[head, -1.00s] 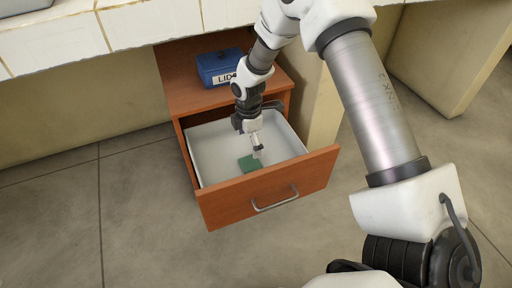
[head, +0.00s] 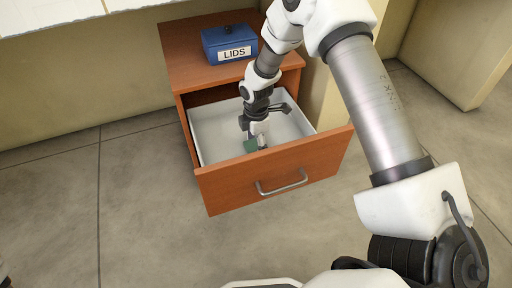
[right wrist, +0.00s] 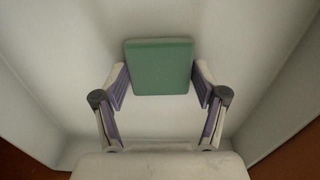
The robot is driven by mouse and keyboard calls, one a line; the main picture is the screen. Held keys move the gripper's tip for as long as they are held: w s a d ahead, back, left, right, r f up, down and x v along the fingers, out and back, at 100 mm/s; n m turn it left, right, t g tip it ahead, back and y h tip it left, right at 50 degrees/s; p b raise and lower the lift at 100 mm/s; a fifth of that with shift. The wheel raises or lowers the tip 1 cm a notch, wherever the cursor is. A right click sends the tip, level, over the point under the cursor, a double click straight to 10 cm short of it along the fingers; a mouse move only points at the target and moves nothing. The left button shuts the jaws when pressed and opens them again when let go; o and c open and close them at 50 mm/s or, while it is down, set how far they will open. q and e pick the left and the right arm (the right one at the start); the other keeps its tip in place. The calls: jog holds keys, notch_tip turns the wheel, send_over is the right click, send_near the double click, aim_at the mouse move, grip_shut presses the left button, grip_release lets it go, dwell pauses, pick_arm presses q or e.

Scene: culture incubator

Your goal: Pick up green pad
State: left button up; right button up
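The green pad (head: 251,146) lies in the white tray (head: 205,135) inside the pulled-out drawer. In the right wrist view the green pad (right wrist: 160,67) is a thick square between my right fingertips, at the top centre. My right gripper (head: 257,139) reaches down into the tray over the pad. In the right wrist view my right gripper (right wrist: 160,80) has its fingers spread, one at each side of the pad. They are very close to its edges, and I cannot tell whether they touch it. My left gripper is not in view.
The drawer's wooden front (head: 225,190) with a metal handle (head: 283,183) stands close in front of the tray. A blue box marked LIDS (head: 229,44) sits on the cabinet top behind. The tray's walls rise around my right gripper. Open floor lies left of the cabinet.

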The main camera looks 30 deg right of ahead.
aim_at(256, 145)
jog(key=shift+c, duration=0.3)
notch_tip(256, 145, up, 10)
jog(key=p, duration=0.5)
